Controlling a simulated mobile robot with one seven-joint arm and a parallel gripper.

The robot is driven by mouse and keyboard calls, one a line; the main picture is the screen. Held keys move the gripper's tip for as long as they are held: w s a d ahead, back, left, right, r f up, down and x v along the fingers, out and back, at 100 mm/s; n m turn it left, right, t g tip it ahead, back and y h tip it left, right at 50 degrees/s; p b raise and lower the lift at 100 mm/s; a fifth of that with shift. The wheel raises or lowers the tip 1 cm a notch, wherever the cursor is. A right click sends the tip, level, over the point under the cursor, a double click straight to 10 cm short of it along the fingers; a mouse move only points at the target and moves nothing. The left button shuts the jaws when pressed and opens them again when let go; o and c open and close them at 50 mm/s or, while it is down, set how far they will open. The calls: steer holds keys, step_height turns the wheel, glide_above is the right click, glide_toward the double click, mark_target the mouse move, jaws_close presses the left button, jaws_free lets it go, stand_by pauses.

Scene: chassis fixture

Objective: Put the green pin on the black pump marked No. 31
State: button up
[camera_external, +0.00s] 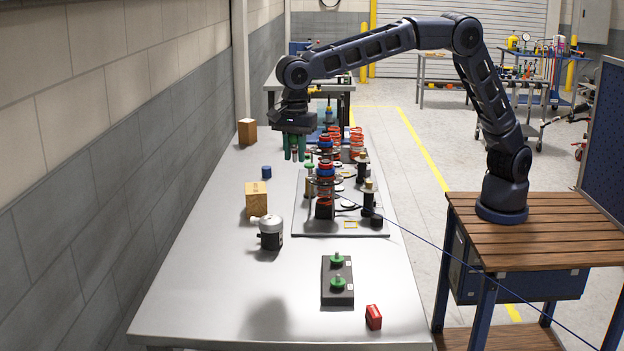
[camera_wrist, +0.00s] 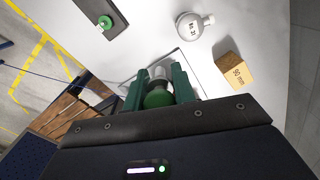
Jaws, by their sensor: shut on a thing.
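My gripper (camera_external: 296,156) has green fingers and hangs over the left edge of the fixture plate. In the wrist view (camera_wrist: 160,82) its fingers are shut on a green pin (camera_wrist: 157,98), whose green head is near the palm with a grey part beyond it. The black pump marked No. 31 (camera_external: 269,239) stands upright on the bench, nearer the camera than my gripper and to its left. Its silver dome with the mark also shows in the wrist view (camera_wrist: 188,26). The pump's lower body is hidden there.
The fixture plate (camera_external: 310,222) carries several coil springs and posts. A grey block with green pins (camera_external: 338,292), a red block (camera_external: 373,317), a wooden block (camera_external: 259,199), a blue cylinder (camera_external: 266,172) and another wooden block (camera_external: 247,132) stand around. The bench's left front is clear.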

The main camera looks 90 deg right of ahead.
step_height(320, 180, up, 2)
glide_above(266, 217)
step_height(266, 217, down, 20)
steer(key=shift+a+r, duration=0.1)
steer(key=shift+r, duration=0.05)
stand_by(0.4)
steer(key=o, duration=1)
step_height(266, 217, up, 12)
